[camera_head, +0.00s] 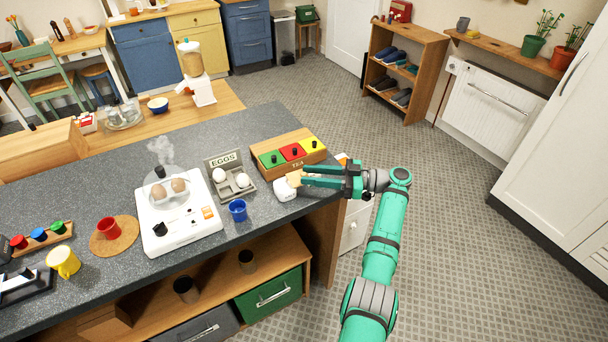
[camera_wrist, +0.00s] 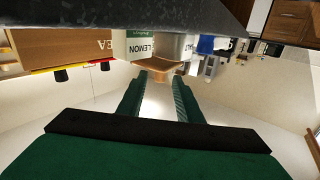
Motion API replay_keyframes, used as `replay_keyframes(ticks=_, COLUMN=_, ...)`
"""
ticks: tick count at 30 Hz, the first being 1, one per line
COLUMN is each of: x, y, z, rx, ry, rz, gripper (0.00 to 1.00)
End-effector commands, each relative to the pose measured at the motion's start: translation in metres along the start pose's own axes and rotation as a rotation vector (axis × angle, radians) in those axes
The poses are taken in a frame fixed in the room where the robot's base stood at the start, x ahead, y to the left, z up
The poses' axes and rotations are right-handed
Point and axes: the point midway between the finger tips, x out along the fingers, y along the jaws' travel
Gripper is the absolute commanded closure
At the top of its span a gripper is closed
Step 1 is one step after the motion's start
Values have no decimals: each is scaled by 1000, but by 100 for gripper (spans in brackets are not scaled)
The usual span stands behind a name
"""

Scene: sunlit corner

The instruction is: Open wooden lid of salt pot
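The salt pot (camera_head: 285,191) is a small white pot near the right end of the dark counter. Its wooden lid (camera_head: 294,179) shows as a light brown patch at the pot's top. In the wrist view, which is upside down, the lid (camera_wrist: 166,68) lies just beyond my fingertips, with the white pot (camera_wrist: 172,46) behind it. My gripper (camera_head: 303,176) is green and reaches in from the right, its two fingers apart. The wrist view shows an empty gap between the fingers (camera_wrist: 160,75). I cannot tell whether the tips touch the lid.
A wooden tea box (camera_head: 288,152) with coloured lids stands just behind the pot. The floor to the right is open.

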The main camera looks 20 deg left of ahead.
Motion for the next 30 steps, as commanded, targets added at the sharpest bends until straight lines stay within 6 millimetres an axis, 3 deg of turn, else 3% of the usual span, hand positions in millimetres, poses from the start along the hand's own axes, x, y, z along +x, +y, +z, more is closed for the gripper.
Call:
replay_keyframes(ticks=6, x=-45, y=1, z=0, rx=2, ry=0, rz=3, gripper=68)
replay_keyframes(ticks=12, x=-69, y=0, z=1, rx=4, ry=0, rz=1, gripper=68)
replay_keyframes(ticks=30, x=-78, y=0, z=1, rx=2, ry=0, rz=-1, gripper=68)
